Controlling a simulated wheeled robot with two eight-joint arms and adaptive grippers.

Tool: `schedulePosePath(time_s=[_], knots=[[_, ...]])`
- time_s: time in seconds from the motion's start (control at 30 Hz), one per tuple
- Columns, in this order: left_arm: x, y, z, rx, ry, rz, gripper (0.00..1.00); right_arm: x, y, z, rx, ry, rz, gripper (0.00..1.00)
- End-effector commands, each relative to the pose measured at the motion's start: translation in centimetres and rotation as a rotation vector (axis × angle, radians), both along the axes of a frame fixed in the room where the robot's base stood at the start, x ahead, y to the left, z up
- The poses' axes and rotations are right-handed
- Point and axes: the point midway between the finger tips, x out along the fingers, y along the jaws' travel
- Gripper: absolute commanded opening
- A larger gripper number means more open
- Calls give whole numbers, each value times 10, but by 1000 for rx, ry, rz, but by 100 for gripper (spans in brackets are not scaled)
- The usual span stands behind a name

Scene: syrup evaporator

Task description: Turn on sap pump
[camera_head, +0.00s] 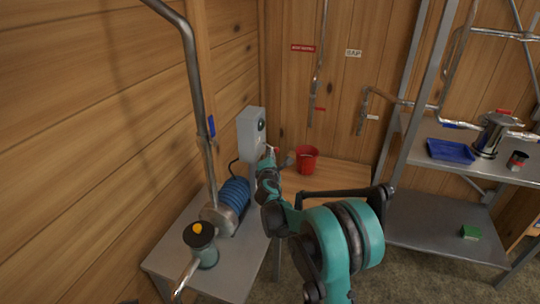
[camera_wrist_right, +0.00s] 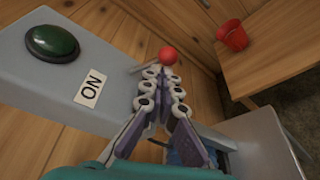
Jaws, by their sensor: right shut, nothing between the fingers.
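The sap pump (camera_head: 232,197), with a blue ribbed motor, sits on a grey metal table. A grey switch box (camera_head: 251,130) stands above it. In the right wrist view the box (camera_wrist_right: 45,92) shows a dark green round button (camera_wrist_right: 52,43), an "ON" label (camera_wrist_right: 90,87) and a lever with a red ball knob (camera_wrist_right: 168,56). My right gripper (camera_wrist_right: 163,74) is shut and empty, its tips close to the lever just below the knob. Whether they touch it I cannot tell. In the head view my right gripper (camera_head: 268,158) is beside the box, partly hidden by its own arm. My left gripper is out of view.
A pipe (camera_head: 196,90) rises beside the pump. A red bucket (camera_head: 307,160) sits on the wooden table (camera_head: 340,175) behind. A metal shelf (camera_head: 430,215) is at right.

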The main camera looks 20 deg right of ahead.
Motion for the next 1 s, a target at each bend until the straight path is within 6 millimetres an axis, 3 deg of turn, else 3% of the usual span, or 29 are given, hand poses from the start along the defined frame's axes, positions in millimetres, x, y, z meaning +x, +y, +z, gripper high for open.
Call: schedulePosePath(time_s=[0.7, 1.0], knots=[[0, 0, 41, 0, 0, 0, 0, -2, -3, 31, -497, 336, 1, 0], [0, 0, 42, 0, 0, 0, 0, -2, -3, 31, -552, 373, 0, 0]])
